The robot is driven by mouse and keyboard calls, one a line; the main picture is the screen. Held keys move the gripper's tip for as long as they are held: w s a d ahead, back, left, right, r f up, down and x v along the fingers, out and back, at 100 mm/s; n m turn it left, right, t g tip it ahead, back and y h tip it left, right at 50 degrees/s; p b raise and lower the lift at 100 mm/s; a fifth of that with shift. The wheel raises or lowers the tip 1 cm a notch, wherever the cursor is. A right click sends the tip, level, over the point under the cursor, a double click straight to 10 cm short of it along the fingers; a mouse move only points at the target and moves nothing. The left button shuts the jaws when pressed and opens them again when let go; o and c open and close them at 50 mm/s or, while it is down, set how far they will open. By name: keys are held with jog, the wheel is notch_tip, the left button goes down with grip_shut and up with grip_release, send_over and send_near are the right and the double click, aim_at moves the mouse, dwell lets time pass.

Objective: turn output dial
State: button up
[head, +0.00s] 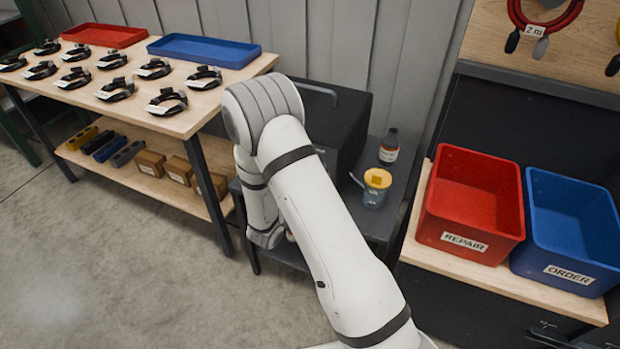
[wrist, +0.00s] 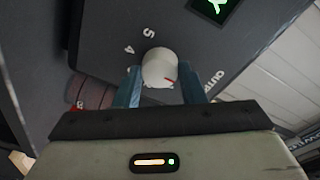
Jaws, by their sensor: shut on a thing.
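In the head view my arm covers the gripper and the dial. The dark machine (head: 335,110) stands behind my arm.
A small display (wrist: 214,8) with a green sign is on the panel. A bottle (head: 390,146) and a yellow-lidded cup (head: 375,187) stand right of the machine. Red REPAIR (head: 470,242) and blue ORDER (head: 570,268) totes are at right. A table (head: 190,122) with strapped items is at left.

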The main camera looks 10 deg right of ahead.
jog(key=m+y+b, duration=0.1)
jog(key=m+b, duration=0.4)
jog(key=m, duration=0.3)
jog(key=m+y+b, duration=0.1)
jog(key=m+b, duration=0.4)
jog(key=m, duration=0.3)
jog(key=m+t+y+b, duration=0.1)
jog(key=m+b, duration=0.4)
jog(key=m, duration=0.3)
jog(key=shift+s+d+b, duration=0.25)
jog(key=shift+b, duration=0.15)
dwell(0.5)
jog(key=o, duration=1)
jog(key=shift+r, duration=0.1)
